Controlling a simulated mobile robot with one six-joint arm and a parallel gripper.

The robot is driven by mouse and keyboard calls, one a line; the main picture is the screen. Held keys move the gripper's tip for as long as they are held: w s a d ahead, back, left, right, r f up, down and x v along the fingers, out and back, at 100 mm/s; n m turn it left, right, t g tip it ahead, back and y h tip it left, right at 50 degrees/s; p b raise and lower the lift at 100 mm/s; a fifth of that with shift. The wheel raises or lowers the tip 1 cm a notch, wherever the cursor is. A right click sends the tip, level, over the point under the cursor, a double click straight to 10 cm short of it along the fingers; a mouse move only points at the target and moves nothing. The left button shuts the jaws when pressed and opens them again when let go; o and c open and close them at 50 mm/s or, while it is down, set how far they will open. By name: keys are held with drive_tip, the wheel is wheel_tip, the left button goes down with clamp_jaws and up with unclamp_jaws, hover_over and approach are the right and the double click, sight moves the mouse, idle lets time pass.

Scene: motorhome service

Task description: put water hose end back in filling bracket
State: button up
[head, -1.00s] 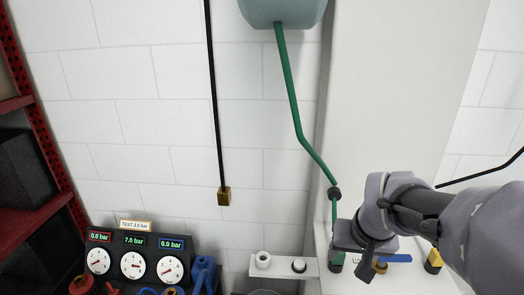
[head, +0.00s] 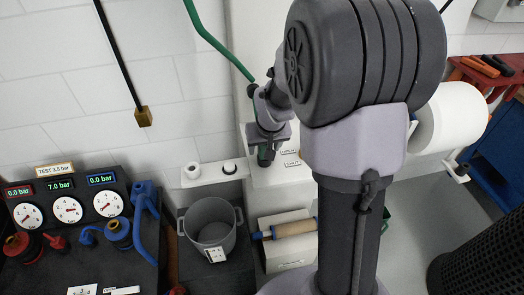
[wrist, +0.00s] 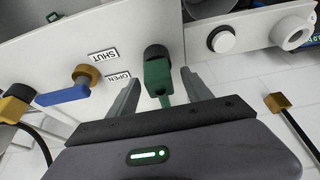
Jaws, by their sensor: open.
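The green water hose (head: 213,38) comes down from the top to a black collar near my gripper (head: 267,138). Its green end (head: 265,155) shows just below the gripper. In the wrist view the green end (wrist: 157,75), with a black ring, is between the two open fingers of my gripper (wrist: 160,84); a gap shows on each side. A small white shelf bracket (head: 215,175) with a white ring and a black-rimmed round fitting is left of the gripper. It is at upper right in the wrist view (wrist: 262,32). Whether this is the filling bracket is unclear.
A blue-handled brass valve (wrist: 68,90) sits beside SHUT and OPEN labels on the white panel. A grey pot (head: 210,225) stands below the shelf. The gauge panel (head: 70,205) is at left. A black hose with a brass end (head: 143,117) hangs on the wall.

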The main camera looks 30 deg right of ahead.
drive_tip(key=shift+w+d+f, duration=0.1)
drive_tip(key=shift+w+f, duration=0.05)
drive_tip(key=shift+f, duration=0.15)
drive_tip(key=shift+r, duration=0.15)
clamp_jaws()
